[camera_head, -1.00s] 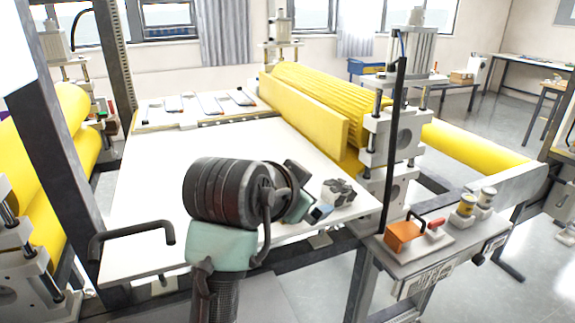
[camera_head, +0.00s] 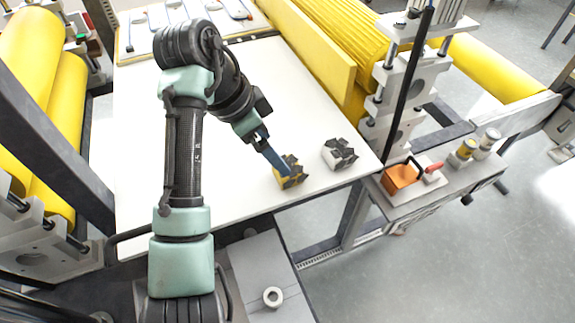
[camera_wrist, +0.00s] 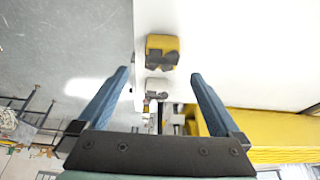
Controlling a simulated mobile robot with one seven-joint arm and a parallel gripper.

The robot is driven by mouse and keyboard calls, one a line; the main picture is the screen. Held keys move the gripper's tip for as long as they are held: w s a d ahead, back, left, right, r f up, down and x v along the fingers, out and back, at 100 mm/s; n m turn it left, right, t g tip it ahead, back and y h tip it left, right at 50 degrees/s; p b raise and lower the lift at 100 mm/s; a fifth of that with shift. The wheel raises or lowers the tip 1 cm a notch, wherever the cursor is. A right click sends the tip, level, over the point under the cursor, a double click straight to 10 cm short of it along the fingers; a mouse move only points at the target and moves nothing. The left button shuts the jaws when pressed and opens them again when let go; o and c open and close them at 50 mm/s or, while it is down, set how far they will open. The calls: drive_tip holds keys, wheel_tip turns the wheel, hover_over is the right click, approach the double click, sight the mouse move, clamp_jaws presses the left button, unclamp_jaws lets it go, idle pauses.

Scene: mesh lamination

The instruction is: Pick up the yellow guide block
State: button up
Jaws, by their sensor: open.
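The yellow guide block (camera_head: 290,171) has dark grey pieces on it and rests on the white table near its front right edge. It also shows in the wrist view (camera_wrist: 163,44), above centre and beyond the fingertips, between the lines of the two fingers. My gripper (camera_head: 267,160) is at the upper left of the block in the head view, close to it. In the wrist view the two blue fingers (camera_wrist: 160,74) are wide apart with nothing between them.
A similar white and grey block (camera_head: 340,154) sits just right of the yellow one. An orange item (camera_head: 400,178) with a red handle is on a side shelf beyond the edge. A black post (camera_head: 408,85) and yellow rollers (camera_head: 335,42) stand right and behind. The table's left part is clear.

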drive_tip(key=x, duration=0.4)
drive_tip(key=shift+w+p, duration=0.2)
drive_tip(key=shift+p, duration=0.15)
drive_tip(key=shift+s+d+f, duration=0.1)
drive_tip(key=shift+d+f, duration=0.05)
drive_tip(key=shift+f, duration=0.25)
drive_tip(key=p+x, duration=0.1)
drive_tip(key=x, duration=0.3)
drive_tip(key=shift+f, duration=0.25)
drive_tip(key=shift+r, duration=0.1)
drive_tip(key=c, duration=1.5)
